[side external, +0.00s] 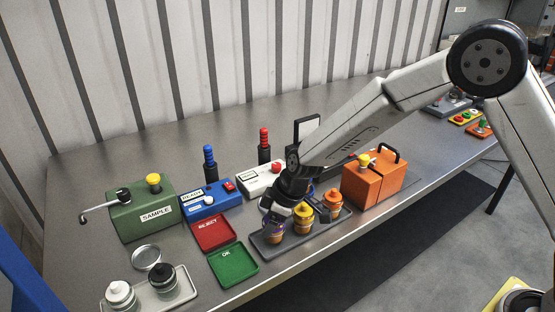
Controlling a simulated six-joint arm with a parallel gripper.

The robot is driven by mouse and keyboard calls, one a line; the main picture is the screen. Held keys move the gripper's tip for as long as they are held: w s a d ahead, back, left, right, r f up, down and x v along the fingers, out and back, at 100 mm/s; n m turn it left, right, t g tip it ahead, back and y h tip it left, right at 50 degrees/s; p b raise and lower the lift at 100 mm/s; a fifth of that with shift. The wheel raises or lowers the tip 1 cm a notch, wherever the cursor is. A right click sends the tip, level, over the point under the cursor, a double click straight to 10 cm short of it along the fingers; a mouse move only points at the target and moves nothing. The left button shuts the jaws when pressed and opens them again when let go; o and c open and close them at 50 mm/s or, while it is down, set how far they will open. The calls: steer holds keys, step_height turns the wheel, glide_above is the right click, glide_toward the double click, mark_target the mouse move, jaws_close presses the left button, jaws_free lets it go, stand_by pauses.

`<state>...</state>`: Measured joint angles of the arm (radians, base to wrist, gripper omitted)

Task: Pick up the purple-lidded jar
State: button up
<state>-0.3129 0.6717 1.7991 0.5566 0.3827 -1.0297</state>
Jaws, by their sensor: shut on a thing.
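The purple-lidded jar (275,230) is at the left end of a dark grey tray (268,254). Its amber body shows low between my fingers, and its lid is mostly hidden by them, with a little purple showing. My gripper (274,219) points down over it and is shut on it. The jar looks upright and at tray level; I cannot tell whether its base touches the tray. A yellow-lidded jar (303,221) stands close to the right of my gripper. An orange-lidded jar (332,205) stands further right in the same tray.
Green OK (234,266) and red REJECT (213,234) trays lie left. Behind stand a blue READY box (209,202), a white box (258,181) and a green SAMPLE box (144,214). An orange box (373,186) is right. Another tray (176,299) holds black- and white-lidded jars, front left.

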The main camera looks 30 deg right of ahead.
steer(key=shift+r, duration=0.5)
steer(key=s+d+r, duration=0.4)
steer(key=s+r, duration=0.7)
steer(key=s, duration=0.2)
steer(key=shift+s+d, duration=0.15)
stand_by(0.4)
